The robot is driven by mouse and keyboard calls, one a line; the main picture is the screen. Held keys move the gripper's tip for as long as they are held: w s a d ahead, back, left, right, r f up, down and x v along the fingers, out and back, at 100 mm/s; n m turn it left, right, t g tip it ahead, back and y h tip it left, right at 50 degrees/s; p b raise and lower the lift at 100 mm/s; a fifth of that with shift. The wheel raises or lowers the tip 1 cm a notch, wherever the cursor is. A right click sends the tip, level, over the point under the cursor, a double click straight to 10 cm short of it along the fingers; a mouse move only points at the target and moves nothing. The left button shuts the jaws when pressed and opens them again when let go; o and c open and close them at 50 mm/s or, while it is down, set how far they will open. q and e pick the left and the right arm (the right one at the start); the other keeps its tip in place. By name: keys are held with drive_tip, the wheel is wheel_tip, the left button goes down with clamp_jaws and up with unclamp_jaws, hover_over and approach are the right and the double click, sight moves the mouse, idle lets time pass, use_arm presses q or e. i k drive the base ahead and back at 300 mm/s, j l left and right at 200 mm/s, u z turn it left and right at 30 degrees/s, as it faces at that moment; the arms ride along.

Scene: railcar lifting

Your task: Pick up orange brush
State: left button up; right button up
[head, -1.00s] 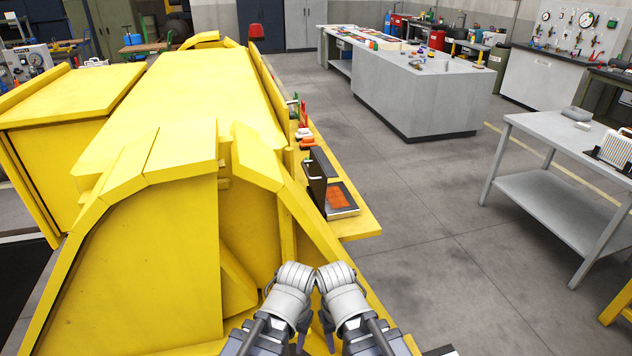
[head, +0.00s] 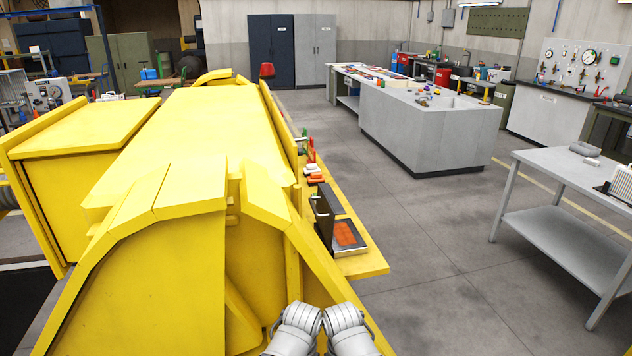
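A small orange item (head: 316,178), perhaps the orange brush, lies on the yellow side ledge (head: 366,264) of the big yellow railcar body, beyond an open dark case. It is too small to tell its shape for sure. White rounded links of my two arms show side by side at the bottom middle. My grippers themselves are out of the picture. Nothing is seen held.
The open dark case (head: 325,213) with an orange inside stands on the ledge. The yellow railcar (head: 190,130) fills the left. A grey workbench (head: 430,125) and a grey table (head: 570,170) stand right. Grey floor between is clear.

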sight(315, 178)
drive_tip(key=z, duration=0.45)
drive_tip(key=l+z, duration=0.1)
drive_tip(key=l, duration=0.2)
drive_tip(key=i+l+z, duration=0.15)
drive_tip(key=l, duration=0.15)
drive_tip(key=i+l+z, duration=0.1)
drive_tip(key=l, duration=0.2)
drive_tip(key=i+l+z, duration=1.25)
drive_tip(key=i+l, duration=0.1)
drive_tip(key=i, duration=0.8)
drive_tip(key=i+j+u, duration=0.1)
drive_tip(key=i+u, duration=0.2)
drive_tip(key=u, duration=0.15)
drive_tip(key=i+u, duration=0.4)
drive_tip(key=i+l+u, duration=0.1)
drive_tip(key=i+u, duration=0.15)
drive_tip(key=u, duration=0.2)
drive_tip(key=i+j+u, duration=0.15)
drive_tip(key=i+u, duration=0.95)
drive_tip(key=i, duration=0.15)
drive_tip(key=i+u, duration=0.7)
drive_tip(key=i, duration=0.15)
drive_tip(key=i+l+u, duration=0.15)
drive_tip(key=i+u, duration=0.2)
